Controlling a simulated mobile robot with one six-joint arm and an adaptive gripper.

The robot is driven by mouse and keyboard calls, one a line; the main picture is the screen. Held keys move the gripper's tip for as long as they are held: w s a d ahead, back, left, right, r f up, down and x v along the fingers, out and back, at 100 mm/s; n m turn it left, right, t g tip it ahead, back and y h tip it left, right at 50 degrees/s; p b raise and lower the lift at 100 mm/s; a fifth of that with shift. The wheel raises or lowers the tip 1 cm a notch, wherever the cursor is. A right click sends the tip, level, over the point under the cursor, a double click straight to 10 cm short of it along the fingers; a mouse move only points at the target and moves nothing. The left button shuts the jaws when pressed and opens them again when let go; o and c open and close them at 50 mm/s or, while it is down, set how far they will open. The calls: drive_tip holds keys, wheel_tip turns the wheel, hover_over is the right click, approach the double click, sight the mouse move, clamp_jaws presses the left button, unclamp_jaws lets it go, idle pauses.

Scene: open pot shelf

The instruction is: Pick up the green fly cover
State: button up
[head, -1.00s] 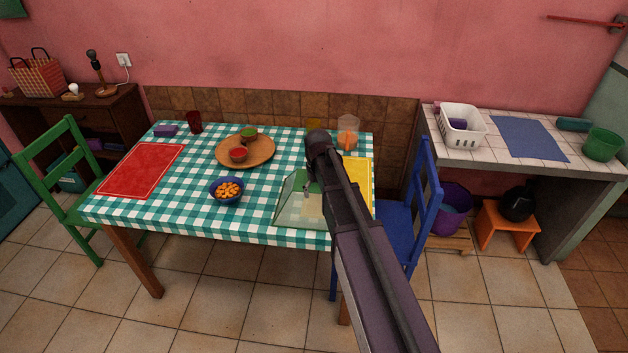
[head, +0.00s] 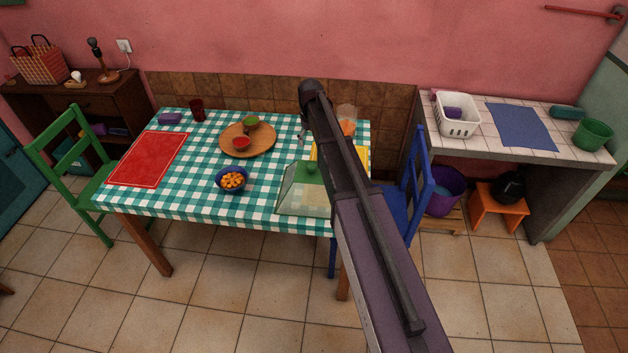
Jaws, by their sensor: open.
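The green fly cover (head: 298,198) is a see-through, pale green pyramid with a green knob on top. It stands on the checked table (head: 190,206) at its front right, and my arm hides part of its right side. My gripper (head: 302,133) shows only as a small grey piece at the left of my arm's upper end, above and behind the cover in the picture. It is open and apart from the cover.
A blue bowl of orange pieces (head: 233,189) stands left of the cover. A round wooden board (head: 233,147) with small bowls lies behind it. A yellow mat (head: 362,155) and a blue chair (head: 420,175) are at the right.

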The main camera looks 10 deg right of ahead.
sight(312, 167)
drive_tip(key=shift+f, duration=0.15)
wheel_tip(312, 167, down, 8)
drive_tip(key=b, duration=0.8)
drive_tip(key=shift+f+b, duration=0.2)
drive_tip(key=shift+b, duration=0.1)
drive_tip(key=shift+f, duration=0.15)
idle(0.3)
drive_tip(key=shift+d+f+b, duration=0.1)
drive_tip(key=shift+f+b, duration=2.35)
drive_tip(key=shift+b, duration=0.15)
clamp_jaws()
